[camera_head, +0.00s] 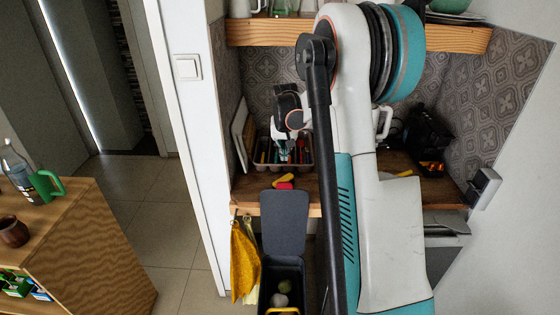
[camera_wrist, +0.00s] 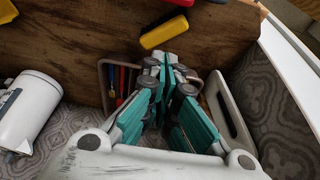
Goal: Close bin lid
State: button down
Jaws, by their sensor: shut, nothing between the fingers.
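The dark grey bin (camera_head: 266,290) stands on the floor below the wooden counter in the head view. Its lid (camera_head: 284,224) is open and stands up at the back of the bin, near the counter's front edge. Some round items lie inside. My gripper (camera_head: 285,153) is above the counter, behind and above the lid, by the utensil tray (camera_head: 262,160), and partly hidden by my arm. In the wrist view my gripper (camera_wrist: 163,62) has its teal fingers together and empty, over the tray (camera_wrist: 104,82). The bin and lid are not visible there.
Red and yellow items (camera_head: 284,182) lie at the counter's front. Yellow cloths (camera_head: 244,262) hang left of the bin. A wooden shelf (camera_head: 262,33) is above, a white board (camera_head: 239,135) leans at the left, and a black appliance (camera_head: 428,135) stands right. Floor at left is open.

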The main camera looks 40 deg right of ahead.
jog(key=b+x, duration=0.2)
jog(key=x, duration=0.8)
jog(key=shift+s, duration=0.1)
jog(key=shift+s+a+r, duration=0.2)
jog(key=shift+s+a, duration=0.45)
jog(key=shift+s, duration=0.2)
jog(key=shift+s+a+r, duration=0.2)
jog(key=shift+s+a, duration=0.4)
jog(key=shift+s, duration=0.2)
